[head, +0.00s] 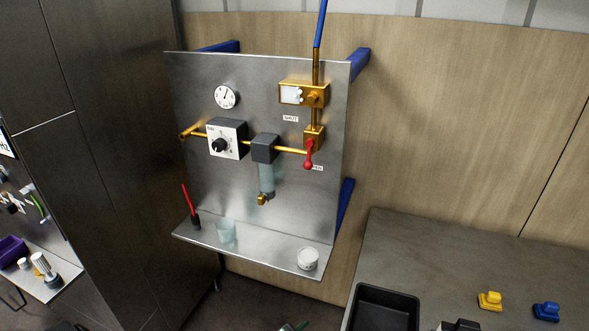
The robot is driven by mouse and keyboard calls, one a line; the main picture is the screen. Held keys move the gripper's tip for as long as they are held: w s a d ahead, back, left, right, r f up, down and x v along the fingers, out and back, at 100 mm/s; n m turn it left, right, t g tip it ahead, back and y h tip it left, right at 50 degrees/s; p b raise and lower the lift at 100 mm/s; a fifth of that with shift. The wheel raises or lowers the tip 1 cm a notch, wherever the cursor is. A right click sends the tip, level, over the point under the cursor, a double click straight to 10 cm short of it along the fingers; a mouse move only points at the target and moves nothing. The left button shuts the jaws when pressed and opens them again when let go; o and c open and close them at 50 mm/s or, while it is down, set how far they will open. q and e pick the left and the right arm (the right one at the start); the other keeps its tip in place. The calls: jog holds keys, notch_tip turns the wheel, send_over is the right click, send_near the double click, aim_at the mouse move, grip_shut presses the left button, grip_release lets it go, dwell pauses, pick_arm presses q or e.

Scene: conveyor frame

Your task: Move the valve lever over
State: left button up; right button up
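The valve lever (309,155) is red with a rounded end. It sits at the right of the upright metal panel (205,80) and hangs roughly straight down from a brass valve body (314,133). A brass pipe runs into the valve from the left, and another rises from it to a brass block (303,94). Nothing touches the lever. I cannot make out either of my grippers in the head view.
A gauge (225,97), a dial box (227,140) and a grey block (265,148) are on the panel. The shelf (265,254) holds a red-handled tool (191,206), a clear cup (226,231) and a white jar (308,258). A bench (450,250) with a black tray (385,306) stands right.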

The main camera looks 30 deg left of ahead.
pick_arm(q)
jog(key=w+a+r+t+y+p, duration=0.1)
jog(key=w+a+r+t+p, duration=0.15)
jog(key=r, duration=0.75)
jog(key=w+a+r+t+p, duration=0.1)
jog(key=w+a+r, duration=0.15)
jog(key=r, duration=0.85)
jog(key=m+t+y+p, duration=0.2)
jog(key=t+y+p, duration=0.1)
send_near(306, 168)
jog(key=w, duration=0.2)
jog(key=shift+n, duration=0.3)
jog(key=x, duration=0.2)
jog(key=b+x, duration=0.1)
jog(key=x, duration=0.2)
jog(key=b+x, duration=0.1)
jog(key=x, duration=0.1)
jog(key=shift+w+a, duration=0.25)
jog(key=shift+a, duration=0.1)
jog(key=shift+s+h, duration=0.15)
jog(key=shift+h, duration=0.15)
jog(key=c, duration=0.7)
